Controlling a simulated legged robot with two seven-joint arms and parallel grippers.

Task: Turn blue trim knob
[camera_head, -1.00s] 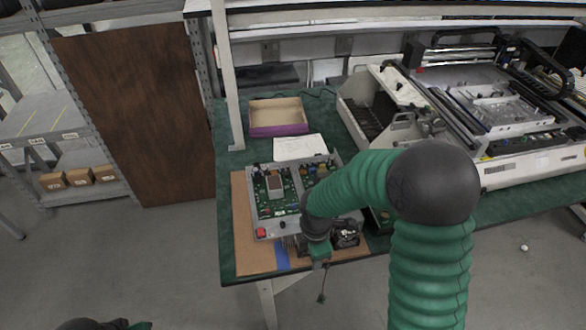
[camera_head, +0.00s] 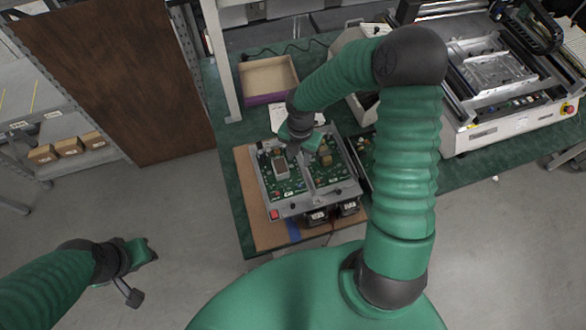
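I cannot make out a blue trim knob; the parts on the boards are too small, and my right gripper covers some of the board's far edge. My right gripper (camera_head: 292,150) points down over the far middle of the unit. I cannot tell whether its fingers are open or touch anything. My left gripper (camera_head: 138,275) is at the lower left, over the floor and away from the table.
A brown mat (camera_head: 243,162) lies under the unit, with a strip of blue tape (camera_head: 293,230) at its front. An open purple-sided box (camera_head: 268,78) stands behind, and a large white machine (camera_head: 490,80) stands at the right. A red button (camera_head: 274,214) sits on the unit's front left corner.

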